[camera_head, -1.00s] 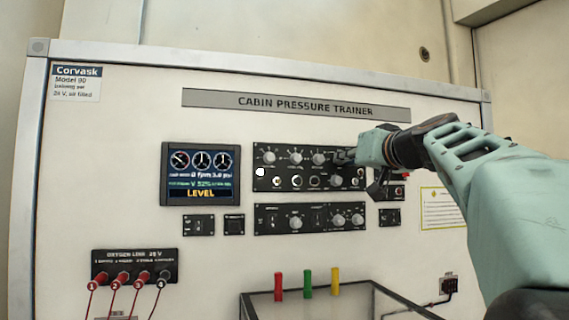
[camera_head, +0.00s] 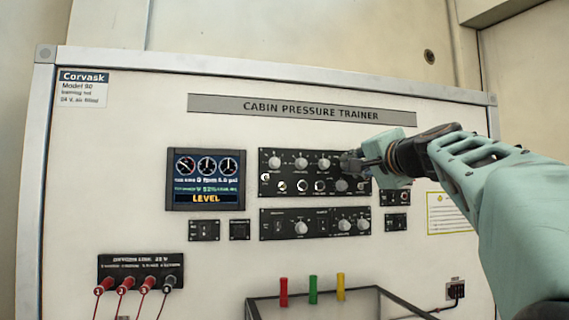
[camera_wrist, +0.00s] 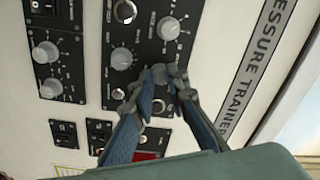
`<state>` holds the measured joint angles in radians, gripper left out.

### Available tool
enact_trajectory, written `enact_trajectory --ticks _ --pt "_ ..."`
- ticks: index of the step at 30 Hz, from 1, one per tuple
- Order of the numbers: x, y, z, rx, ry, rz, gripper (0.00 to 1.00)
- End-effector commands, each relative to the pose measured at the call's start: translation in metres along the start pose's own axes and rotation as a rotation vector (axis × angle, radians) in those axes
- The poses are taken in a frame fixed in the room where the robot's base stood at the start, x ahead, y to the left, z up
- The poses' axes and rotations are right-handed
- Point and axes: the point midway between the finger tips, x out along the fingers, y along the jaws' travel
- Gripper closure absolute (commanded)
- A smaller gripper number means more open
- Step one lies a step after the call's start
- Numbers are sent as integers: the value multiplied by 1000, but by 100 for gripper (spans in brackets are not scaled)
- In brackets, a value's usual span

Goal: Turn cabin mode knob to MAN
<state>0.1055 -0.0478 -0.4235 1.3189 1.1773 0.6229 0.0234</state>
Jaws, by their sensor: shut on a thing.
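The upper black control panel (camera_head: 290,168) carries a top row of grey knobs, with knobs and round buttons below. My gripper (camera_head: 352,162) is at the right end of that top row and covers the rightmost knob in the head view. In the wrist view the picture is turned sideways, and my gripper (camera_wrist: 164,78) has its two fingers on either side of this grey knob (camera_wrist: 159,73), shut on it. The fingers partly hide the knob. Its pointer and the mode labels are too small or covered to read.
A neighbouring knob (camera_wrist: 168,28) is close to my fingers. A display (camera_head: 206,180) reads LEVEL. A lower knob panel (camera_head: 270,225) sits beneath. Red leads plug into a box (camera_head: 140,262) at lower left. A dark-framed stand (camera_head: 262,300) is below, with coloured handles behind its edge.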

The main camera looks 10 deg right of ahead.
Motion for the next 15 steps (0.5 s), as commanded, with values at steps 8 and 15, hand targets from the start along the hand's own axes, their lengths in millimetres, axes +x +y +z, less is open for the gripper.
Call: enact_trajectory --ticks 8,15 --pt "0 -2 -1 204 9 1 100" --pt "0 -1 -1 309 13 2 100"
